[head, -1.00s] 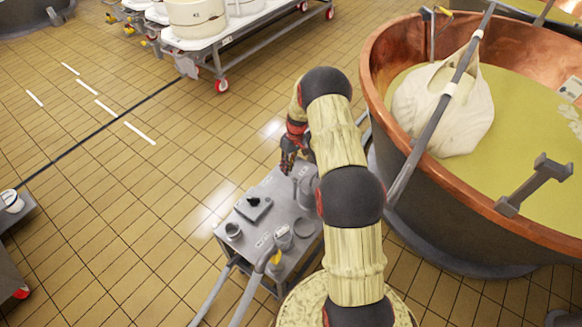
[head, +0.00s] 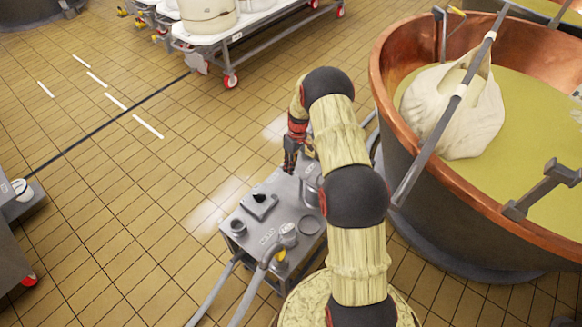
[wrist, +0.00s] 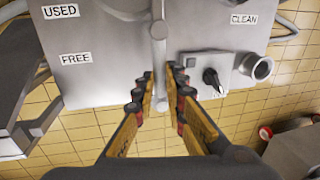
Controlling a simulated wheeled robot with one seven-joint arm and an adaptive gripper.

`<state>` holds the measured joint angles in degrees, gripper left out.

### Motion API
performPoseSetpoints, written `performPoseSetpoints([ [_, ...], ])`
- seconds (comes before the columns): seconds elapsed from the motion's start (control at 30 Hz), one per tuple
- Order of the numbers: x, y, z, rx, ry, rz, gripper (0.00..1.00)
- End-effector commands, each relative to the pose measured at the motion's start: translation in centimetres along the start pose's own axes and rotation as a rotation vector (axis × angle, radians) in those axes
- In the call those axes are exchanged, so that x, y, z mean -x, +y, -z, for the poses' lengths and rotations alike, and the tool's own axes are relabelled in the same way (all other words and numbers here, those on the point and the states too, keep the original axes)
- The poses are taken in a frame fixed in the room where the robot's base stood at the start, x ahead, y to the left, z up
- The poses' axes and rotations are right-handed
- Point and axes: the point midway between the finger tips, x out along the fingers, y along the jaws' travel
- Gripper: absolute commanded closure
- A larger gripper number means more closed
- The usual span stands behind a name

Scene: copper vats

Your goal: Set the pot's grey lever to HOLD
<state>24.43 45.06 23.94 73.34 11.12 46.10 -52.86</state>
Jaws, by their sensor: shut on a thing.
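A grey lever (wrist: 158,58) runs straight down the middle of the wrist view, over the grey top of the cart (wrist: 110,88). My gripper (wrist: 159,86) has its fingers on both sides of the lever's near end and is shut on it. A FREE label (wrist: 75,60) lies left of the lever; no HOLD label can be read. In the head view my gripper (head: 291,155) is at the far edge of the cart, and my arm partly covers a grey pot (head: 312,188) there.
A black knob (wrist: 211,76) on a grey box is close right of my fingers. USED (wrist: 61,11) and CLEAN (wrist: 244,19) labels mark the top. A large copper vat (head: 395,95) stands right of my arm. Tiled floor (head: 130,200) is open on the left.

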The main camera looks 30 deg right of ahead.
Motion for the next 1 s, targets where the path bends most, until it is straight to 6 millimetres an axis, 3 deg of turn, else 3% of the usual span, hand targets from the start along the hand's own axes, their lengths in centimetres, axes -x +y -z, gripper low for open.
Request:
performPoseSetpoints([
  [0.1,0.0,0.0,0.0,0.003,-0.001,0.000,1.00],
  [0.13,0.0,0.0,0.0,0.003,-0.002,0.000,0.86],
  [0.43,0.0,0.0,0.0,0.000,-0.001,0.001,0.69],
  [0.77,0.3,0.0,0.0,0.000,0.000,0.000,0.69],
  [1.0,3.7,0.1,0.1,-0.001,0.002,-0.002,0.69],
])
